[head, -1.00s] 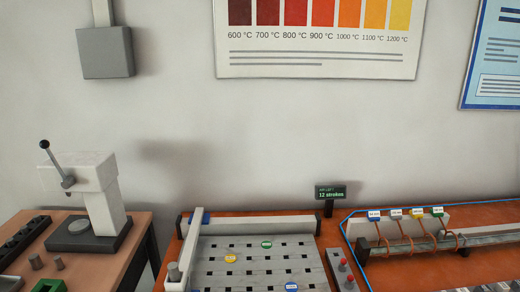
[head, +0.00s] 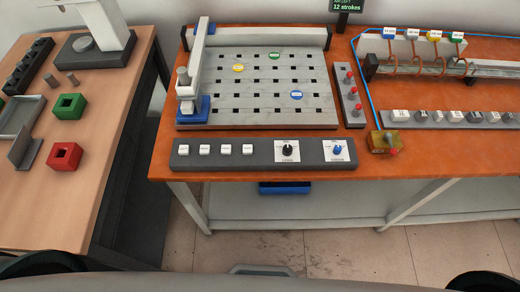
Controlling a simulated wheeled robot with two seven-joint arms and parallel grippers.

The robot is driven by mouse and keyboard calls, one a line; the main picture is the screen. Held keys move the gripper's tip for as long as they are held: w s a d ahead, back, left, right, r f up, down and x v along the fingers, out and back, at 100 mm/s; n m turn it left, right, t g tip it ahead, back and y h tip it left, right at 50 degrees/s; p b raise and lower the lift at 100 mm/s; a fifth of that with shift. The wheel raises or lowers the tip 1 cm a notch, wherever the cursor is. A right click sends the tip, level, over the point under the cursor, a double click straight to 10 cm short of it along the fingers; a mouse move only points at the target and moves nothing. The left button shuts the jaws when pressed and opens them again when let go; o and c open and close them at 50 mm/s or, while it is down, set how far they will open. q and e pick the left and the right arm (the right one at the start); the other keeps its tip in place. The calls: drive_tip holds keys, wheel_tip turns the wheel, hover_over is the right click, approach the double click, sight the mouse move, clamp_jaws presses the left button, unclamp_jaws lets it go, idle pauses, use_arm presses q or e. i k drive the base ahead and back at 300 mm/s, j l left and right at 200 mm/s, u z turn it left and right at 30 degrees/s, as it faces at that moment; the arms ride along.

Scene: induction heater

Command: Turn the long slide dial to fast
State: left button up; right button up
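A dark grey control panel (head: 262,164) lies along the front of the orange bench. It carries two dials on white plates at its right end: a black dial (head: 287,148) and, to its right, a blue dial (head: 338,149). The print on both plates is too small to read, so I cannot tell which is the long slide dial or where either is set. Neither of my grippers shows in the head view.
White buttons (head: 205,150) sit left of the dials. Behind the panel is a slotted grey plate (head: 262,90); a box with red knobs (head: 350,95) stands beside it. A yellow box (head: 384,141) sits right of the panel. A wooden table (head: 85,130) is at left, across a gap.

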sight(287, 150)
drive_tip(key=k+l, duration=0.15)
drive_tip(key=k, duration=0.25)
drive_tip(key=k+l, duration=0.15)
drive_tip(key=k, duration=0.2)
drive_tip(key=k+l+u, duration=0.1)
drive_tip(key=k, duration=0.3)
drive_tip(key=l, duration=0.1)
